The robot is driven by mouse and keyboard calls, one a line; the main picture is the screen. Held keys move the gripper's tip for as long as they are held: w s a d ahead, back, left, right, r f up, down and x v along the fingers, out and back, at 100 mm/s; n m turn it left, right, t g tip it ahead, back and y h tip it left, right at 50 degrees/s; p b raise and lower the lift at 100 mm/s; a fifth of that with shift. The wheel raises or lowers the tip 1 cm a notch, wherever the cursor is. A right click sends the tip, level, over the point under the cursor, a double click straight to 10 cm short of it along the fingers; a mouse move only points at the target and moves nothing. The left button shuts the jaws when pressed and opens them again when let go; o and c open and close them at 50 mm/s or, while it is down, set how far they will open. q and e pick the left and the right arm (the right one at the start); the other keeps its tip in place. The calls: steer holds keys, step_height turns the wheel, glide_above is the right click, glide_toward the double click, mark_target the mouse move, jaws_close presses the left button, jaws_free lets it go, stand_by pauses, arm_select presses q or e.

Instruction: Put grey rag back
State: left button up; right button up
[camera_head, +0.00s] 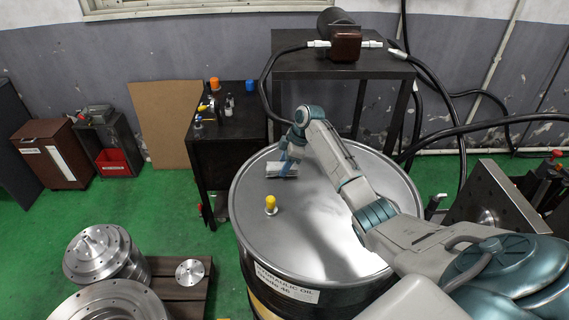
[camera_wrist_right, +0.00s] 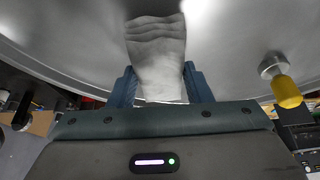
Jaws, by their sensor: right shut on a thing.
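The grey rag (camera_head: 282,170) is a small folded cloth at the back left of the oil drum's lid (camera_head: 310,235). My right gripper (camera_head: 287,160) reaches down to it over the drum. In the right wrist view the rag (camera_wrist_right: 157,55) lies between the two blue fingers of my right gripper (camera_wrist_right: 160,85), which are shut on it. The far end of the rag sticks out past the fingertips. Whether the rag touches the lid is hard to tell. My left gripper is not in either view.
A yellow-capped fitting (camera_head: 270,204) stands on the lid near the rag. A dark cart (camera_head: 230,130) with small parts stands behind left. A black table (camera_head: 345,68) with a motor and hoses stands behind. Steel flanges (camera_head: 100,252) are at front left.

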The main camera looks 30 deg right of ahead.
steer(key=shift+f, duration=0.45)
steer(key=shift+f, duration=0.1)
steer(key=shift+f, duration=0.15)
steer(key=o, duration=1.1)
steer(key=shift+c, duration=0.2)
steer(key=shift+r, duration=0.2)
steer(key=b+v, duration=0.4)
steer(key=v, duration=0.7)
steer(key=shift+s+d+r, duration=0.1)
steer(key=shift+d+r, duration=0.05)
steer(key=shift+r, duration=0.4)
